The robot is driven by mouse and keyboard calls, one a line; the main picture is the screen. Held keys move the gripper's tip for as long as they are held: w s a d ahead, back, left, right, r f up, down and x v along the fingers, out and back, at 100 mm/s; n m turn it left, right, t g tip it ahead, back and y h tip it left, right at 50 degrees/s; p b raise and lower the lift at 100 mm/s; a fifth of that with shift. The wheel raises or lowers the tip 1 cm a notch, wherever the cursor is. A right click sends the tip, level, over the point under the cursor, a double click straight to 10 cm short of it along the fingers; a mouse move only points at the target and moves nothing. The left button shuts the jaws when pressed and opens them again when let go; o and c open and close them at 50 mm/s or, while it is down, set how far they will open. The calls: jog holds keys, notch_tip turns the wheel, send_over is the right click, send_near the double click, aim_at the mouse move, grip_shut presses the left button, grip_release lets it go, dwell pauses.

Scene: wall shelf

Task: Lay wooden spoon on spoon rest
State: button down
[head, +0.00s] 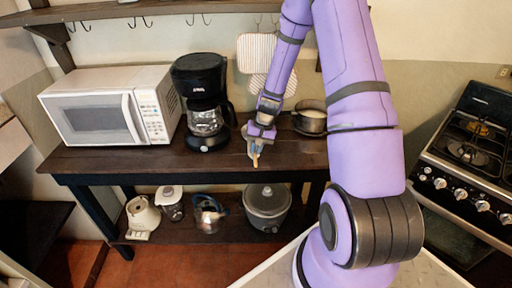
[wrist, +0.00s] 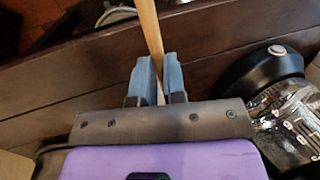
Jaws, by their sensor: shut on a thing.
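My gripper (head: 255,148) is over the dark wooden shelf top, between the coffee maker and a pot. In the wrist view my gripper (wrist: 153,82) has its two blue-grey fingers shut on the wooden spoon (wrist: 149,30), a pale wooden handle that runs up and out of the picture. In the head view only a short end of the spoon (head: 256,162) shows below the fingers. The spoon's bowl end is not visible. I cannot make out the spoon rest in either view.
A black coffee maker (head: 205,100) stands left of my gripper and a white microwave (head: 112,105) further left. A pot (head: 311,120) stands to the right. Oven mitts (head: 256,52) hang behind. A lower shelf holds a rice cooker (head: 267,205). The shelf top's front edge (head: 200,168) is near.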

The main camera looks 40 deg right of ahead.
jog(key=shift+f, duration=0.6)
jog(key=c, duration=1.1)
grip_release()
jog(key=shift+r, duration=4)
